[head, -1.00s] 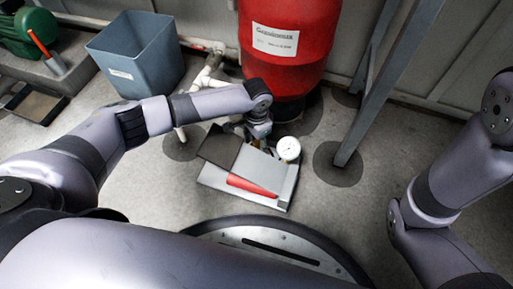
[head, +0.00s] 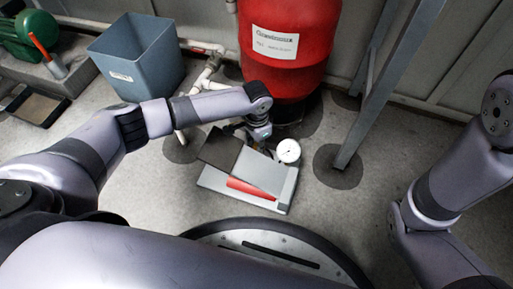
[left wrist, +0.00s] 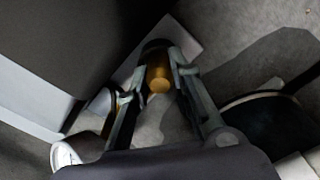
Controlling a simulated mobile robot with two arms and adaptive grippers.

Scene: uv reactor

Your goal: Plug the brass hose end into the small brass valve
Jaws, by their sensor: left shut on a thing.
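My left gripper (head: 259,142) is low over the floor fitting, just left of the white dial gauge (head: 288,150). In the left wrist view, my left gripper (left wrist: 152,88) is shut on a brass piece, seemingly the brass hose end (left wrist: 158,80), with its round face showing between the fingers. Another brass-coloured part (left wrist: 101,101) shows left of the fingers near the gauge (left wrist: 66,156); it may be the small brass valve, but it is mostly hidden. Whether the two brass parts touch cannot be told. My right gripper is out of view.
A grey stand (head: 212,181) with a red part (head: 252,188) and a dark panel (head: 221,149) lies below the gripper. Behind are a red tank (head: 285,70), white pipes (head: 205,80) and a blue-grey bin (head: 150,60). A metal post (head: 378,95) stands right.

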